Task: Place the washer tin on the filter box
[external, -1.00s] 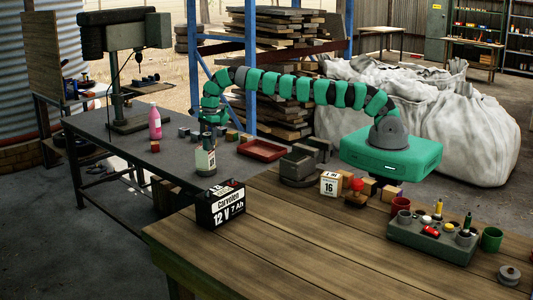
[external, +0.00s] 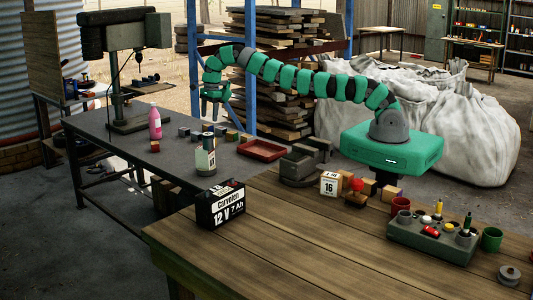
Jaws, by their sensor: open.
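My gripper (external: 213,96) hangs at the end of my green arm, above the far side of the dark bench, near the blue post. It is open, with nothing seen in it. Below it, several small blocks and tins (external: 220,131) stand on the bench; they are too small for me to tell whether one is the washer tin. A round grey tin-like piece (external: 509,275) lies at the right front of the wooden table. A white and tan box marked 16 (external: 330,184) stands on the wooden table; I cannot tell whether it is the filter box.
A black battery (external: 220,205) stands at the wooden table's left edge. A grey-green holder (external: 432,240) sits at right. The wooden table's middle is clear.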

